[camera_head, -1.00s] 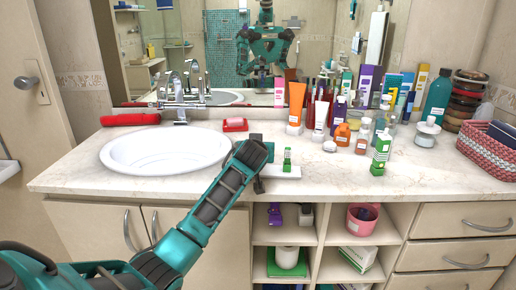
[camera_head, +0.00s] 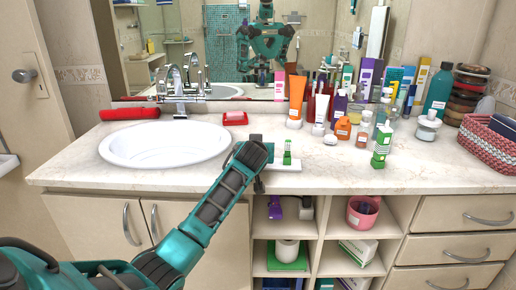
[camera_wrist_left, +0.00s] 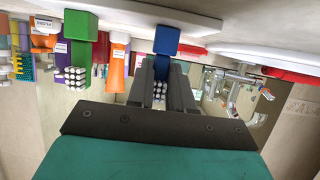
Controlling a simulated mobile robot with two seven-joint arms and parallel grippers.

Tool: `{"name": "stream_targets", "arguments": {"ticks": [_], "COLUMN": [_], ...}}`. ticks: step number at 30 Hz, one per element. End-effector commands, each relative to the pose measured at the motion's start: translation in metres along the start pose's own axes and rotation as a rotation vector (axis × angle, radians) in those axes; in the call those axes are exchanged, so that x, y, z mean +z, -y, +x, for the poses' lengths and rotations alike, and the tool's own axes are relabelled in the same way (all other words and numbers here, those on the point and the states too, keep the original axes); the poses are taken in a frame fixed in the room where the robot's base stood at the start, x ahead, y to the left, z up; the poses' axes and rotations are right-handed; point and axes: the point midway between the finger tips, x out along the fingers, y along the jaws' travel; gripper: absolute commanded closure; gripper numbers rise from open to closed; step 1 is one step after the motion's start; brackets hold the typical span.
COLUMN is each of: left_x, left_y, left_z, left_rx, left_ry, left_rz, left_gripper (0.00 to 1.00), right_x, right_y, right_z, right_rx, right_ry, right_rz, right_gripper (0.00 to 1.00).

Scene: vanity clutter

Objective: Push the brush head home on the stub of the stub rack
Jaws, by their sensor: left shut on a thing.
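The white stub rack (camera_head: 285,168) lies on the counter near its front edge, right of the sink. A green piece (camera_head: 287,158) stands upright on it; in the left wrist view this green piece (camera_wrist_left: 80,28) carries white bristles. The wrist view is upside down. There a blue block (camera_wrist_left: 166,40) stands on the rack (camera_wrist_left: 135,18), in line with my left gripper (camera_wrist_left: 165,88). The gripper is shut on the brush head, whose white bristles (camera_wrist_left: 159,92) show between the fingers. The fingers hide the joint, so I cannot tell how far the head is seated. My right gripper is out of view.
The sink (camera_head: 165,146) is left of the rack, with a red soap dish (camera_head: 235,118) behind. A green-white box (camera_head: 382,147) and several bottles and tubes crowd the right. Bare counter lies between the rack and that box.

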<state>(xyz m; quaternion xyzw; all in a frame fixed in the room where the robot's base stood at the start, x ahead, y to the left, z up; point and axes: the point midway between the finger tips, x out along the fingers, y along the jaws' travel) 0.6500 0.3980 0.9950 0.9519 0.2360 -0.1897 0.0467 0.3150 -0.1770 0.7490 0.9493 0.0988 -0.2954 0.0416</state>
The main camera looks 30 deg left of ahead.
Motion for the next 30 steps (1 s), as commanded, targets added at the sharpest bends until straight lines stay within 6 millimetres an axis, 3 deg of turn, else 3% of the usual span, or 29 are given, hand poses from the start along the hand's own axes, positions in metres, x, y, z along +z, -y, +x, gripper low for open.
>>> {"name": "stream_targets", "arguments": {"ticks": [10, 20, 30], "left_x": [0.000, 0.001, 0.000], "left_y": [0.000, 0.000, 0.000], "left_z": [0.000, -0.003, -0.048], "left_rx": [0.000, 0.000, 0.002], "left_ry": [0.000, 0.001, 0.000], "left_rz": [0.000, 0.000, -0.001], "left_gripper": [0.50, 0.50, 0.50], "right_x": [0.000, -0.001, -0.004], "right_y": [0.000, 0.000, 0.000], "right_z": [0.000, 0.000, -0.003], "right_rx": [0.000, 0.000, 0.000], "right_ry": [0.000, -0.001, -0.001], "right_rz": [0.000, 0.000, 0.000], "right_gripper": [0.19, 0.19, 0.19]}}
